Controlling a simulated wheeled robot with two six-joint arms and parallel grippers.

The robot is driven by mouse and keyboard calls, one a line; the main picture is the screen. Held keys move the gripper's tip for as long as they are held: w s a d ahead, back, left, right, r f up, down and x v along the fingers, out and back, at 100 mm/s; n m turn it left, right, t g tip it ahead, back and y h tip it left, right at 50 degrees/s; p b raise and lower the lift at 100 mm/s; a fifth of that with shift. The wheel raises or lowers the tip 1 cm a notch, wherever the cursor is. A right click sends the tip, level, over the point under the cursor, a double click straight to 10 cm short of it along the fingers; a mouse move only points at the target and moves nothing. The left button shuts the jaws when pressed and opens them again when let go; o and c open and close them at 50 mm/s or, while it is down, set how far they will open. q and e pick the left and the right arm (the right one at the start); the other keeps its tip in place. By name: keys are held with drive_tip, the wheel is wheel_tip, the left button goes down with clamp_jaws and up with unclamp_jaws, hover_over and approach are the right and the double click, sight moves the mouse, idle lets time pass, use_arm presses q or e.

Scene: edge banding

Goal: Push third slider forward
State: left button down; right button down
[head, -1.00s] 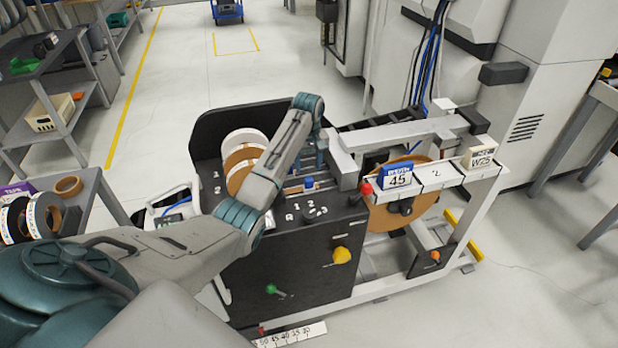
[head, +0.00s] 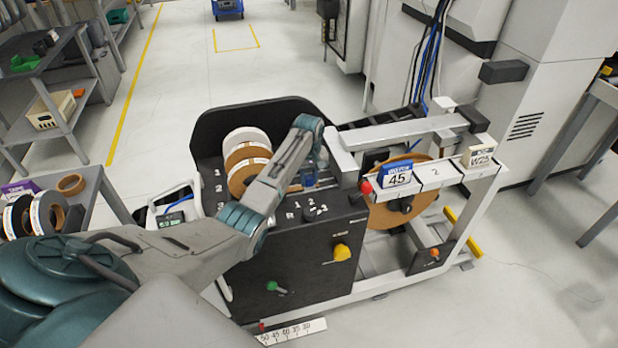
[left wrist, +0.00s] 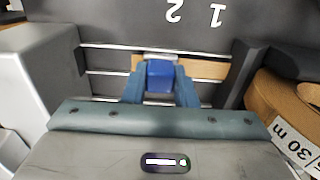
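A blue slider block (left wrist: 160,76) sits in the slotted black guide panel (left wrist: 110,34) of the edge banding machine. In the left wrist view a finger of my left gripper (left wrist: 160,88) lies against each side of the block, with no clear gap. A tan strip runs behind the block. The upside-down digits 1 and 2 are printed on the panel beyond it. In the head view my left gripper (head: 308,174) reaches down at the blue slider, and my forearm hides part of the slots. Which numbered slot holds the block is unclear. My right gripper is out of view.
Tape rolls (head: 247,160) stand on the machine behind my arm. A yellow knob (head: 341,252) and green knob (head: 277,288) project from its front. A large tan reel (head: 400,212) and a blue 45 sign (head: 396,173) are to the right.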

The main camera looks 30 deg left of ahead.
sight(323, 185)
use_arm(q)
drive_tip(key=shift+w+d+f+b, duration=0.1)
drive_tip(key=shift+w+d+b, duration=0.85)
drive_tip(key=shift+w+d, duration=0.7)
drive_tip(key=shift+w, duration=0.15)
drive_tip(key=shift+a, duration=0.15)
drive_tip(key=c, duration=1.6)
unclamp_jaws()
drive_tip(key=shift+r, duration=0.2)
drive_tip(key=o, duration=0.4)
drive_tip(key=shift+w+f, duration=0.1)
drive_tip(key=shift+o, duration=0.2)
